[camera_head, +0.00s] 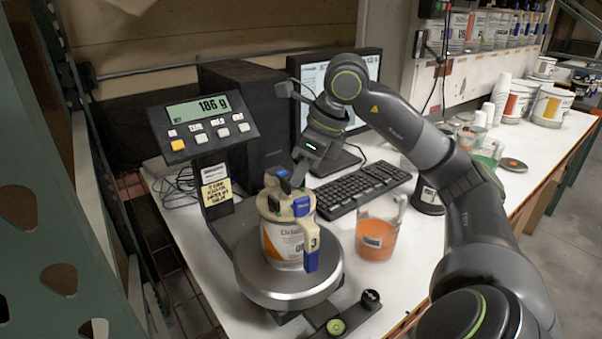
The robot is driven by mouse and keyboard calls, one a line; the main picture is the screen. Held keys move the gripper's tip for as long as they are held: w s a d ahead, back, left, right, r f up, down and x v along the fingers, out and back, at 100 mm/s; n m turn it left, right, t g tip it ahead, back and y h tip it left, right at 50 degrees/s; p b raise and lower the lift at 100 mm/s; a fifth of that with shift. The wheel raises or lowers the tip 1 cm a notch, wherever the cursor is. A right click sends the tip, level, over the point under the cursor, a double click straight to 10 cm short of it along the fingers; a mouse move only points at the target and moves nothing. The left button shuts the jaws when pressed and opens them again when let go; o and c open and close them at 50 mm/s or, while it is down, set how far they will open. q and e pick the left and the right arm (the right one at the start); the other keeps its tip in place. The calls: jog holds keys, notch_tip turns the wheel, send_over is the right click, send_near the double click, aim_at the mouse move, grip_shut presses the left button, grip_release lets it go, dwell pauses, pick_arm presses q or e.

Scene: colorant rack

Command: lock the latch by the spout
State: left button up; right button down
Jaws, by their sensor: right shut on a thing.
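A paint can (280,242) with an orange and white label stands upright on the round scale pan (262,285). Its cream lid (272,212) carries a blue piece (301,207), a dark knob (274,203) and a handle with a blue lower end (312,261) marked 3. My right gripper (286,183) reaches down from behind to the far side of the lid. It is shut on a small part there, apparently the latch by the spout; the fingers hide most of it, and I cannot tell whether it is locked. My left gripper is not in view.
The scale display (203,118) reads 186 g. A keyboard (362,190) and a clear jug of orange paint (378,232) stand right of the can. A monitor (368,68) is behind. Cups and cans crowd the far right. My right arm spans the bench's right side.

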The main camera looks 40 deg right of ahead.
jog(key=shift+a+m+t+h, duration=0.1)
jog(key=shift+m+t+h, duration=0.3)
jog(key=shift+m, duration=1.1)
jog(key=shift+m+h+p, duration=0.7)
jog(key=shift+m+p, duration=0.25)
jog(key=shift+m, duration=0.65)
dwell(0.3)
jog(key=c, duration=1.5)
grip_release()
jog(key=shift+c, duration=0.2)
jog(key=p+v, duration=0.6)
jog(key=v, duration=1.1)
jog(key=shift+r, duration=0.3)
